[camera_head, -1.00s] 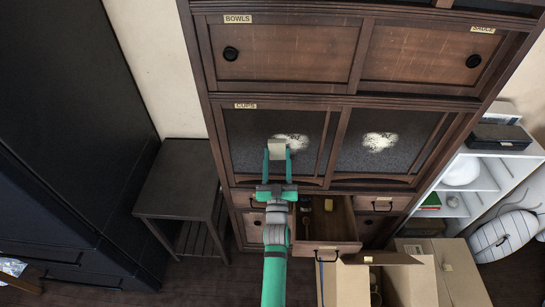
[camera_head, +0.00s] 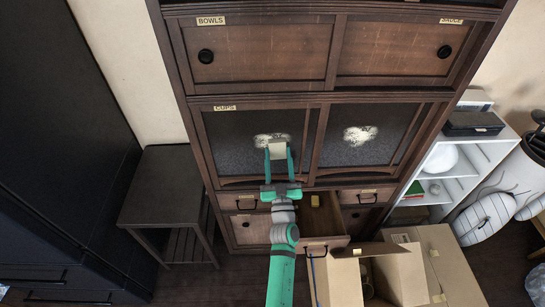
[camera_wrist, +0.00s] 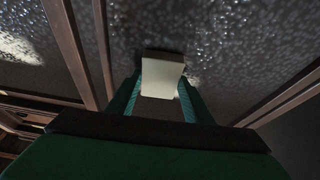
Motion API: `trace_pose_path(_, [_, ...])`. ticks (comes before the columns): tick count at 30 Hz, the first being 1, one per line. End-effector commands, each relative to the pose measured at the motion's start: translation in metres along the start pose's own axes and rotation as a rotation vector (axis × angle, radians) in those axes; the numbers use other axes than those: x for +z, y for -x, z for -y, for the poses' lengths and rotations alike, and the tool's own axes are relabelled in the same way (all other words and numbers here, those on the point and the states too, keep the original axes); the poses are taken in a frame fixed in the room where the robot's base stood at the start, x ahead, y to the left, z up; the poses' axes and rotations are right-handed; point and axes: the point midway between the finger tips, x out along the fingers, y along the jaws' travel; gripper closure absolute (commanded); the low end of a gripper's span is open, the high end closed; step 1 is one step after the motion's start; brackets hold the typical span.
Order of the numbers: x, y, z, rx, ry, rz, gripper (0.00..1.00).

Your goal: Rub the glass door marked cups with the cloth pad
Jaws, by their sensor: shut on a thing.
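The glass door marked CUPS (camera_head: 230,150) is the dark speckled left pane under the CUPS label (camera_head: 225,108). A white smudge (camera_head: 262,139) shows on it, partly hidden by the pad. My gripper (camera_head: 278,157) is shut on the pale cloth pad (camera_head: 279,151), in front of the right part of this smudge. In the wrist view the pad (camera_wrist: 162,76) sits between both green fingers, with its far edge close to the speckled glass; I cannot tell whether it touches. Some white smudge (camera_wrist: 193,80) shows beside the pad.
The right glass pane (camera_head: 335,150) has its own white smudge (camera_head: 360,135). Below, an open drawer (camera_head: 325,222) with a yellow thing (camera_head: 315,200) inside juts out near my arm. Cardboard boxes (camera_head: 400,275) stand at lower right; a dark side table (camera_head: 165,185) stands left.

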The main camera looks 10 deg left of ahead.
Motion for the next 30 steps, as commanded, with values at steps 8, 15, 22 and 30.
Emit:
trace_pose_path(8, [0.000,-0.001,-0.011,0.001,0.002,-0.002,0.72])
trace_pose_path(15, [0.001,-0.002,-0.030,0.002,0.003,-0.002,0.72])
trace_pose_path(22, [0.003,-0.002,-0.042,0.001,0.001,-0.001,0.72])
trace_pose_path(30, [0.002,0.000,-0.038,-0.002,0.000,-0.001,0.72])
